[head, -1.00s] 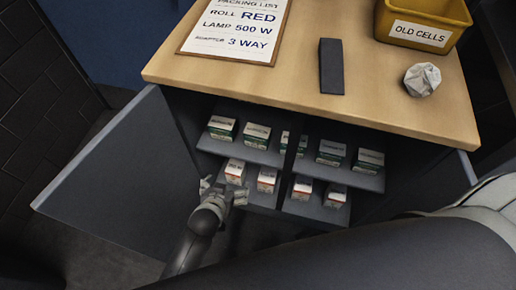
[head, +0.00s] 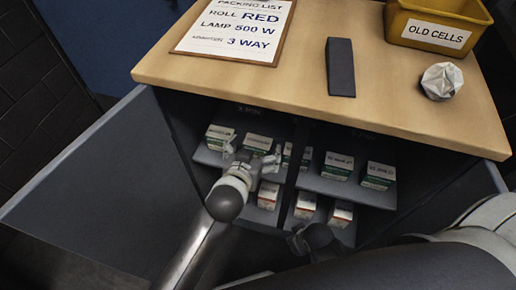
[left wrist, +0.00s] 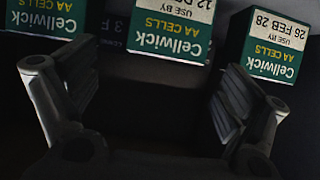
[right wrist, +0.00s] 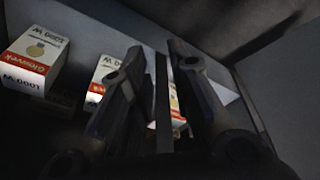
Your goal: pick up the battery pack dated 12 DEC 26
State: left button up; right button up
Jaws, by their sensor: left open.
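In the left wrist view, upside down, a green and white Cellwick AA cells pack (left wrist: 171,32) has a use-by label starting "12 D"; the rest is cut off by the frame. A pack to its right (left wrist: 268,45) reads 26 FEB 28; another is at the left (left wrist: 43,15), its date out of frame. My left gripper (left wrist: 150,95) is open and empty, its fingers short of the middle pack. In the head view the left gripper (head: 250,163) is in front of the upper shelf's second pack (head: 258,143). My right gripper (right wrist: 157,52) has its fingers close together; the head view shows it dimly.
Lower shelves hold orange-white lamp boxes (right wrist: 35,52). More green packs (head: 338,165) stand on the upper right shelf, past a divider. The cabinet top (head: 420,110) overhangs the shelves; an open door (head: 90,185) stands at the left.

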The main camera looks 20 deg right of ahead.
aim_at(257, 145)
pick_arm(q)
jog(key=x, duration=0.1)
jog(key=b+x, duration=0.1)
jog(key=x, duration=0.2)
jog(key=shift+w+a+f+b, duration=0.15)
jog(key=shift+f+b, duration=0.15)
jog(key=shift+f, duration=0.2)
jog(key=shift+w+f, duration=0.15)
jog(key=shift+w, duration=0.15)
pick_arm(e)
notch_tip(257, 145, up, 6)
jog(key=w, duration=0.1)
pick_arm(q)
jog(key=c, duration=1.3)
jog(key=shift+o, duration=0.2)
